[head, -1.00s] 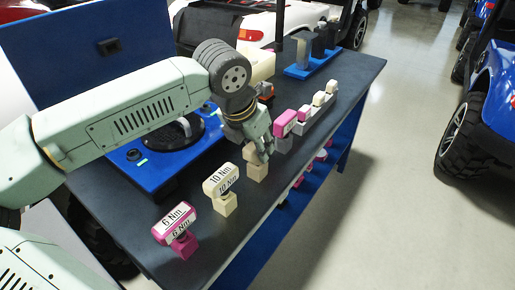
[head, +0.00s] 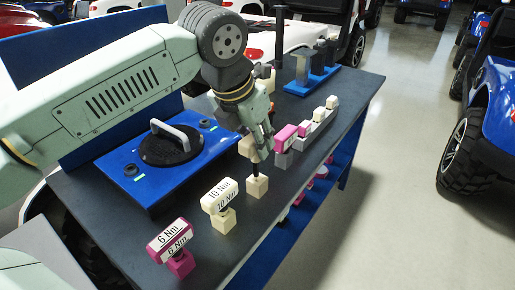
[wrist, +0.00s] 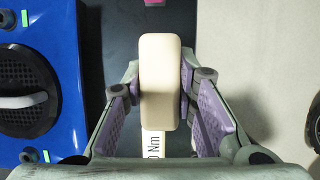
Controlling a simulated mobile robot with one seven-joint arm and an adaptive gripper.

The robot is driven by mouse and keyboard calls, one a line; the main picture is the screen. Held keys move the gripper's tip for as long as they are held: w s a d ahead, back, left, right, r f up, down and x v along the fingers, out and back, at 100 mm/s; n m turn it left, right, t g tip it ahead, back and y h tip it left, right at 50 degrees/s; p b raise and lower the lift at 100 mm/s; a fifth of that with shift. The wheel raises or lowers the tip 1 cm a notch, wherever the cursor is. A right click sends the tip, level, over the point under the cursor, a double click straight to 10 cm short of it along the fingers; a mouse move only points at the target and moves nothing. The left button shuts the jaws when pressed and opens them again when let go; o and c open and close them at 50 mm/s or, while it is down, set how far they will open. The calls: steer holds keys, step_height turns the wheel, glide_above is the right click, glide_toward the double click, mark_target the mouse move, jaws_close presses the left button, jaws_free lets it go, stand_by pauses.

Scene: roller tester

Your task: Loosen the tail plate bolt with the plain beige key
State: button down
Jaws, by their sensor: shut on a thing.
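My gripper (head: 257,148) is shut on the plain beige key, whose beige head (wrist: 160,80) lies between both finger pads in the wrist view. In the head view the fingers mostly hide the head; its dark shaft (head: 254,168) shows above a beige holder block (head: 257,187). I cannot tell if the shaft tip is clear of the block. A blue plate (head: 150,195) with a round black cover and grey handle lies to the left. It has a dark round bolt-like fitting (head: 131,170) and another (head: 205,123) beside green marks. I cannot tell which is the tail plate bolt.
A beige key marked 10 Nm (head: 219,196) and a magenta key marked 6 Nm (head: 171,241) stand in blocks nearer the front. Bare dark bench top (head: 110,215) lies before the plate.

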steer(key=s+a+b, duration=0.3)
steer(key=s, duration=1.3)
steer(key=shift+w+a, duration=0.1)
steer(key=c, duration=1.8)
jaws_free()
jaws_close()
